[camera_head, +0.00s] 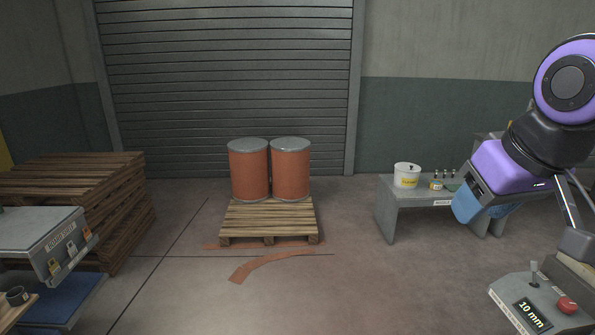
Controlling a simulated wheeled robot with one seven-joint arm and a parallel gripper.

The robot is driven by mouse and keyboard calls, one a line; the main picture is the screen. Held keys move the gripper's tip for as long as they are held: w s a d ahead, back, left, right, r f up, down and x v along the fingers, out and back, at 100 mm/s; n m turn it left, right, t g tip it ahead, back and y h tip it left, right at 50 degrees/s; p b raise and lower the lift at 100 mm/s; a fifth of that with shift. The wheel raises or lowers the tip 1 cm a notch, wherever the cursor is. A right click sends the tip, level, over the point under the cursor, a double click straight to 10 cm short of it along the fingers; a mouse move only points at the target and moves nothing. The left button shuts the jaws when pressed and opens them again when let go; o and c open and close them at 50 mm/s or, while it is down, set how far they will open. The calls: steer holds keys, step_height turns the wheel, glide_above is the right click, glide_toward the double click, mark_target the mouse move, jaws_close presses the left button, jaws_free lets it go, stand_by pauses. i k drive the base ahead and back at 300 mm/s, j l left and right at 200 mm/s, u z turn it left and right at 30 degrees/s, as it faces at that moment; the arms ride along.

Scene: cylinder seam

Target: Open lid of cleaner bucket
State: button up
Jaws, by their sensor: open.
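The cleaner bucket is a small white bucket (407,178) with a yellow label. It stands upright on the left end of the grey bench, right of centre. Its top is pale with a small dark spot; I cannot tell how the lid sits. My gripper (484,208) is at the end of my purple arm at the right, with blue parts at its tip. It is open, appears empty and is apart from the bucket, to its right in the picture. The fingertips are not clearly shown.
The grey bench (404,195) also holds a small yellow-labelled tin (436,185) and several small dark-topped items. Two orange drums (249,174) (290,172) stand on a wooden pallet (268,219). A control box (532,315) is at lower right. The floor before the bench is clear.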

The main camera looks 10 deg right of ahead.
mark_target(403, 166)
steer(key=i+z, duration=0.1)
steer(key=i, duration=0.6)
steer(key=i+l+z, duration=0.1)
steer(key=i, duration=0.55)
steer(key=i+z, duration=0.1)
steer(key=i, duration=0.6)
steer(key=i+j+z, duration=0.1)
steer(key=i, duration=0.55)
steer(key=i+j+z, duration=0.1)
steer(key=i, duration=0.6)
steer(key=i+l+z, duration=0.1)
steer(key=i+z, duration=0.15)
steer(key=z, duration=0.15)
steer(key=i+z, duration=0.35)
steer(key=i+j+z, duration=0.1)
steer(key=z, duration=0.3)
steer(key=i+j+z, duration=0.15)
steer(key=i+z, duration=0.2)
steer(key=i+l+z, duration=0.1)
steer(key=i+z, duration=0.55)
steer(key=i+l+u, duration=0.25)
steer(key=i+u, duration=0.2)
steer(key=i+l+u, duration=1.3)
steer(key=l+u, duration=0.15)
steer(key=l, duration=0.45)
